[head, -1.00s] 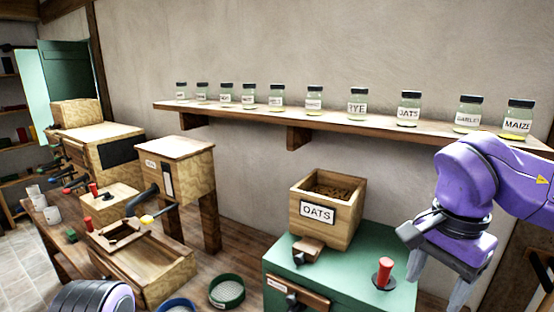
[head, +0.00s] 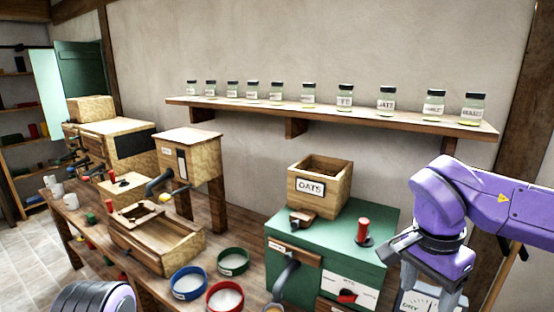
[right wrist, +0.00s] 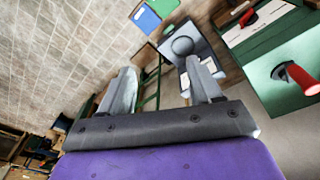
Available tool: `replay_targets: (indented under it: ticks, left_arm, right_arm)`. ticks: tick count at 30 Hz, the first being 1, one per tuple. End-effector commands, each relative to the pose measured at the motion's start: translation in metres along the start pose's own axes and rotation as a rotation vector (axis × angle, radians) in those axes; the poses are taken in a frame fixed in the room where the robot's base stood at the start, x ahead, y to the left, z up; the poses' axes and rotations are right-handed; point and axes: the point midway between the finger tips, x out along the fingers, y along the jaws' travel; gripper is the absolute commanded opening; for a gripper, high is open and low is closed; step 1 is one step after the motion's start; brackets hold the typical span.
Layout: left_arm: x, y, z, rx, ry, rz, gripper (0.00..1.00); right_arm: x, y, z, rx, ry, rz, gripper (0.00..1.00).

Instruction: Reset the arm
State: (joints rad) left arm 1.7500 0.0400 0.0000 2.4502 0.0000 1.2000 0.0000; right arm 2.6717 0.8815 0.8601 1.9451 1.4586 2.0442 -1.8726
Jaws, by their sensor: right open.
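My right arm comes in from the right in the head view. Its gripper (head: 436,292) points down just right of the green mill cabinet, with the fingertips near or past the bottom edge of the picture. In the right wrist view the two fingers of that gripper (right wrist: 158,82) stand wide apart with nothing between them. A purple and dark rounded part of mine shows at the bottom left of the head view. My left gripper is not in view.
The green cabinet (head: 320,240) carries an OATS box (head: 311,205) and a red-handled knob (head: 363,230). Sieves, including a red-rimmed one (head: 225,300), sit on the bench left of it. A shelf of labelled jars (head: 330,107) runs along the wall. A scale (head: 418,302) stands below my right gripper.

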Motion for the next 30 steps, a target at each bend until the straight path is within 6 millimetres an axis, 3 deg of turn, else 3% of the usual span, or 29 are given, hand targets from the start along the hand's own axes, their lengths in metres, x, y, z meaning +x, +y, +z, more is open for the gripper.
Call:
replay_targets:
  ticks: [8, 14, 17, 21, 24, 30]
  left_arm:
    - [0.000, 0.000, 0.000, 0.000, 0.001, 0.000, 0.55]
    - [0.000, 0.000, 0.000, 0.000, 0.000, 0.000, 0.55]
    - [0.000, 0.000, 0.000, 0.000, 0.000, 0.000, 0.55]
    - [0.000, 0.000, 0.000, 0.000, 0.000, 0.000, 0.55]
    - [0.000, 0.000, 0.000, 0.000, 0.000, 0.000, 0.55]
    - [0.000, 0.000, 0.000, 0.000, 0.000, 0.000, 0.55]
  right_arm:
    - [0.071, -0.012, -0.015, 0.083, 0.216, 0.079, 0.64]
    - [0.159, -0.013, -0.029, 0.096, 0.487, 0.104, 0.64]
    - [0.222, -0.004, -0.030, 0.030, 0.643, 0.073, 0.64]
    - [0.321, 0.032, -0.007, -0.185, 0.729, -0.051, 0.64]
    - [0.369, 0.068, 0.020, -0.319, 0.656, -0.115, 0.64]
    - [0.419, 0.145, 0.067, -0.484, 0.435, -0.126, 0.64]
